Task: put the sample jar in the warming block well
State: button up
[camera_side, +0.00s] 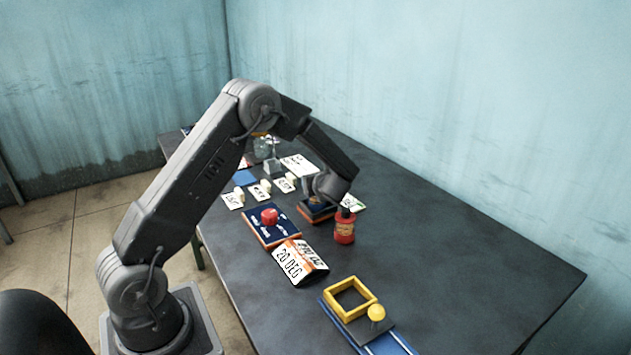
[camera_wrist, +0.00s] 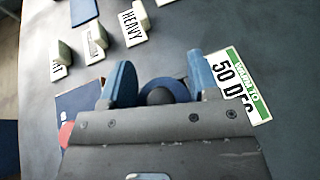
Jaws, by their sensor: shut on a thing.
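My gripper (camera_wrist: 162,85) has its two blue fingers on either side of a round dark-topped thing with a blue rim, which I take for the sample jar (camera_wrist: 164,93). The gripper is shut on it. In the side view my wrist is over the small dark block with orange edges (camera_side: 314,214), which I take for the warming block. The wrist and gripper cover the jar and most of the block there, so I cannot tell whether the jar is in the well or above it. The green "WARM TO 50 DEG" card (camera_wrist: 240,86) lies right of the fingers.
A red bottle with a black cap (camera_side: 344,229) stands close in front of my gripper. A navy panel with a red knob (camera_side: 270,216) and a "20 DEG" sign (camera_side: 300,262) are to the left. A yellow frame (camera_side: 350,297) stands at the front. The table's right side is clear.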

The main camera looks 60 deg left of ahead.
jog(key=shift+f, duration=0.15)
jog(key=o, duration=1.3)
